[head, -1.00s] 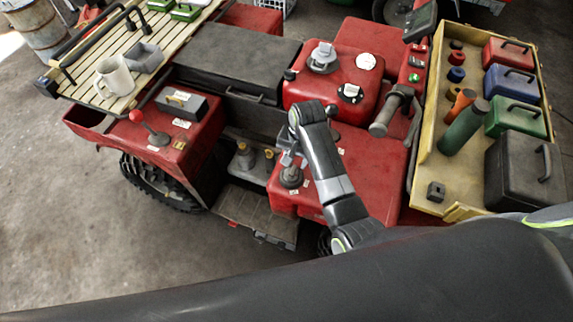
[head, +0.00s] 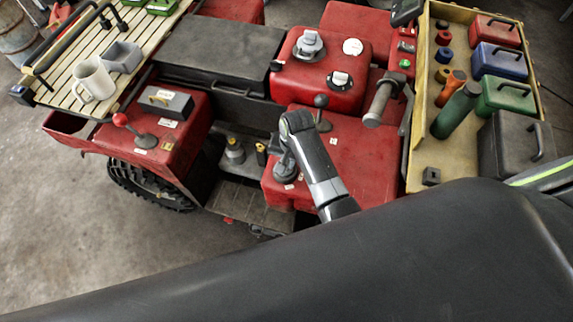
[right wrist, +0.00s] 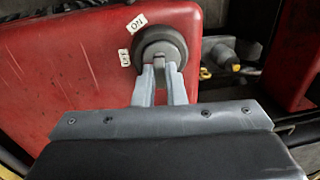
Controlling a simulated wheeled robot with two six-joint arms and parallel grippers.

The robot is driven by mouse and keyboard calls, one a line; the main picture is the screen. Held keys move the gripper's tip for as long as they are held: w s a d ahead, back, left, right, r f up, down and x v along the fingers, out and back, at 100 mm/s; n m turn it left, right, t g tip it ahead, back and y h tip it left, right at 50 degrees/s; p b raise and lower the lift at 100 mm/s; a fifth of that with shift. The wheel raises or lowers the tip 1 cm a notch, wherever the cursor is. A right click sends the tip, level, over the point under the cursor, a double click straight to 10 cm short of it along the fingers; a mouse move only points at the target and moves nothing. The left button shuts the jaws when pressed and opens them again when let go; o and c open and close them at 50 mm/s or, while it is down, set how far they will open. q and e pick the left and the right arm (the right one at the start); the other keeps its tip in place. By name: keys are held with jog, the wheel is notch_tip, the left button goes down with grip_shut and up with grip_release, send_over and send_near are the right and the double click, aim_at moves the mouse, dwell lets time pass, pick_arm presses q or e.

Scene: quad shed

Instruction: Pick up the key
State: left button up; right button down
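In the right wrist view, a round dark grey switch (right wrist: 161,46) with a small grey key tab (right wrist: 160,61) sits on a red panel. My right gripper (right wrist: 160,72) is right at it, its two fingers on either side of the tab. A gap shows between the fingers, but I cannot tell whether they touch the tab. In the head view, the switch (head: 285,170) is on the front left corner of the red body, partly hidden by my right arm. My left gripper is not in view.
A grey lever (head: 321,112) stands just behind my right arm. A red-knobbed lever (head: 121,119) and a mug (head: 93,80) are at left. A yellow tray (head: 425,160) with a green bottle (head: 455,112) and several cases is at right.

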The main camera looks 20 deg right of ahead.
aim_at(288, 164)
jog(key=shift+r, duration=0.1)
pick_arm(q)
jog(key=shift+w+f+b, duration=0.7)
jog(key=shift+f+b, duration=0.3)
pick_arm(e)
notch_tip(288, 164, up, 10)
jog(key=shift+f, duration=0.2)
